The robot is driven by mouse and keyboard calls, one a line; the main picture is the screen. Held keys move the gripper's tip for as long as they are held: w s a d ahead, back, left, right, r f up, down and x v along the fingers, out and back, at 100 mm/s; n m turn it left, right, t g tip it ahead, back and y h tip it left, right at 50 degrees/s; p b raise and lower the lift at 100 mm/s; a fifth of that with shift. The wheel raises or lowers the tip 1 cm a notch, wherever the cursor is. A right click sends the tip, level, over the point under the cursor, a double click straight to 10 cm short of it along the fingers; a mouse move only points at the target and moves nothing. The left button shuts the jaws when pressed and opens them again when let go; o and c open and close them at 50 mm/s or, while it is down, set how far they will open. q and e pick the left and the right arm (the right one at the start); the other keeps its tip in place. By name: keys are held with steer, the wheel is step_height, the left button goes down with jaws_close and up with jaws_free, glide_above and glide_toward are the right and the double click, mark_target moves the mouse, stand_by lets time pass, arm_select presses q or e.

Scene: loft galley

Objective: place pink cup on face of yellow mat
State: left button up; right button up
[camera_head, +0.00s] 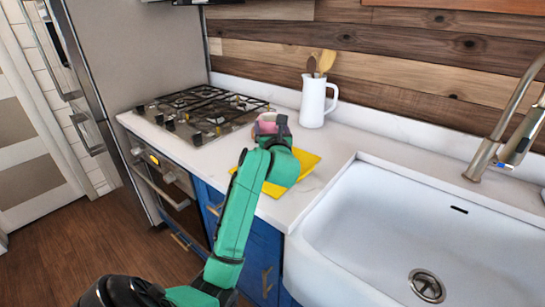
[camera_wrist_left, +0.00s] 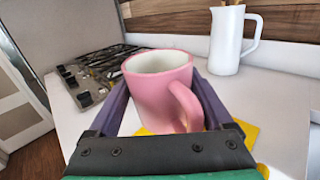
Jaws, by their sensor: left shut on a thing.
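The pink cup (camera_wrist_left: 155,98) has a pale inside and a handle on its right side in the left wrist view. It is upright between the two fingers of my left gripper (camera_wrist_left: 162,88), which is shut on it. In the head view, my wrist hides most of the cup (camera_head: 266,128). The yellow mat (camera_head: 306,162) lies flat on the counter, partly covered by my left arm. In the left wrist view, parts of the mat (camera_wrist_left: 247,132) show below and right of the cup. I cannot tell whether the cup touches the mat. My right gripper is out of view.
A white pitcher (camera_head: 313,103) with wooden utensils stands behind the mat against the wall. A gas stove (camera_head: 200,112) is to the left. A white sink (camera_head: 350,235) with a faucet (camera_head: 500,130) is to the right. The counter's front edge is close to the mat.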

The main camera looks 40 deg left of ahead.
arm_select(q)
step_height(320, 180, down, 10)
steer(key=shift+w+r+b, duration=0.1)
steer(key=shift+b, duration=0.2)
steer(key=o, duration=1.3)
steer(key=shift+f, duration=0.2)
steer(key=shift+o, duration=0.2)
steer(key=shift+r, duration=0.1)
steer(key=b+v, duration=0.2)
steer(key=v, duration=0.9)
steer(key=shift+s+d+r, duration=0.1)
steer(key=shift+s+d, duration=0.25)
steer(key=shift+s, duration=0.1)
